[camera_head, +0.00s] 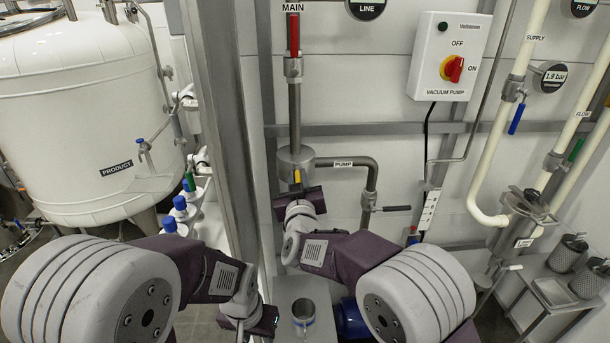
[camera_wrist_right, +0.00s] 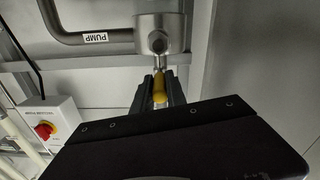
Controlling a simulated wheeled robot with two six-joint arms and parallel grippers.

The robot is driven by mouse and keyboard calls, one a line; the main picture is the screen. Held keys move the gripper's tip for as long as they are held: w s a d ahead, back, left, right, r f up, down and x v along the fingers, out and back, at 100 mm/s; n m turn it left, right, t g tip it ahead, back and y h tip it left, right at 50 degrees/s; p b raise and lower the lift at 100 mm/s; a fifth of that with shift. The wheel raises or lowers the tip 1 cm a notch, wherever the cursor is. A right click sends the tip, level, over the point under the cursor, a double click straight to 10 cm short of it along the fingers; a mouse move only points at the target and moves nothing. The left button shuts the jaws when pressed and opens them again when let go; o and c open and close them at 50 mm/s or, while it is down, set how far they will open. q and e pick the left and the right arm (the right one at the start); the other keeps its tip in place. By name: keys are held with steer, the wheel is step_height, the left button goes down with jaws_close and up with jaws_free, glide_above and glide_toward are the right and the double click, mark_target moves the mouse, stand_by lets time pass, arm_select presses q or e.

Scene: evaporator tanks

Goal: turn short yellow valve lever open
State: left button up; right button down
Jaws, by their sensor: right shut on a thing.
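The short yellow valve lever (camera_head: 297,177) sticks out from the round metal fitting (camera_head: 295,161) where the main pipe meets the pipe labelled PUMP. In the right wrist view the yellow lever (camera_wrist_right: 159,88) points from the fitting (camera_wrist_right: 160,35) toward my gripper. My right gripper (camera_head: 298,187) is at the lever, and its fingers (camera_wrist_right: 159,95) are shut on it, one on each side. My left gripper (camera_head: 262,322) is low at the bottom middle of the head view, away from the lever; its fingers are too hidden to tell their state.
A red lever (camera_head: 294,35) is on the main pipe above. The PUMP pipe (camera_head: 345,162) bends down on the right, with a dark-handled valve (camera_head: 396,208) below. A grey post (camera_head: 222,130) stands left of the lever. A vacuum pump switch box (camera_head: 450,55) hangs upper right.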

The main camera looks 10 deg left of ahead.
stand_by(0.4)
steer(key=c, duration=1.3)
jaws_free()
steer(key=shift+a, duration=0.1)
steer(key=shift+c, duration=0.2)
steer(key=b+v, duration=0.3)
steer(key=v, duration=0.6)
